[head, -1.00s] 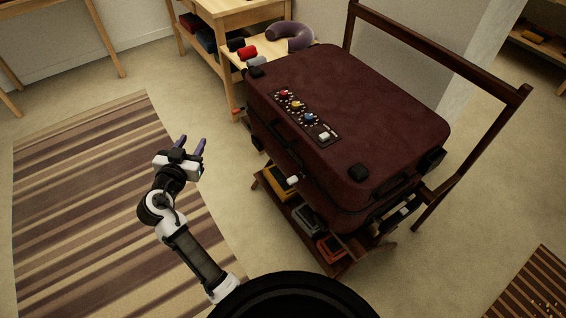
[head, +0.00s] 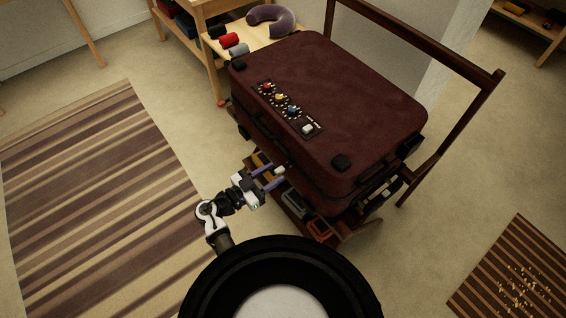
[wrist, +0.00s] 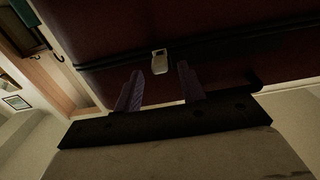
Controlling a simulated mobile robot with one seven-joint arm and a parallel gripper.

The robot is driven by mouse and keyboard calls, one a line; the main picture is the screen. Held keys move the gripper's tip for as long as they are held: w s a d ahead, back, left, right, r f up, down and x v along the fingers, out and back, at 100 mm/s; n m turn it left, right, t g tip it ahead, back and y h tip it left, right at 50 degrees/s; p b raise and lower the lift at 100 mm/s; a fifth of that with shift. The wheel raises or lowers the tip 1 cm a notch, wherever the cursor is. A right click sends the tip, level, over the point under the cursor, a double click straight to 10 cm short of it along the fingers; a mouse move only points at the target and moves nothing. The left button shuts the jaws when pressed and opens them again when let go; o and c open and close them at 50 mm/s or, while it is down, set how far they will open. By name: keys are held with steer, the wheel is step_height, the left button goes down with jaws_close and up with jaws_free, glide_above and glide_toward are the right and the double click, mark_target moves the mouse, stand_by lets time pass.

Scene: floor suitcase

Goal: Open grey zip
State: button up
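The dark red suitcase (head: 350,100) lies flat on a wooden rack. In the wrist view its side wall (wrist: 215,25) fills the upper part, with a dark zip seam running across. The small pale grey zip pull (wrist: 160,62) sits on that seam. In the head view the zip pull (head: 279,170) shows at the suitcase's near side, close to my fingertips. My gripper (head: 275,175) is open, its purple fingers pointing at the suitcase. In the wrist view my gripper (wrist: 159,80) has one finger on each side of the pull, with nothing visibly held.
A strip with red, yellow and blue knobs (head: 280,97) and a white piece (head: 307,129) is on the suitcase top. The rack's lower shelf holds several items (head: 293,203). A tall wooden frame (head: 453,140) rises behind. The striped rug (head: 100,200) at left is clear.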

mark_target(275, 172)
steer(key=p+x, duration=0.1)
steer(key=x, duration=0.4)
steer(key=shift+a, duration=0.1)
jaws_close()
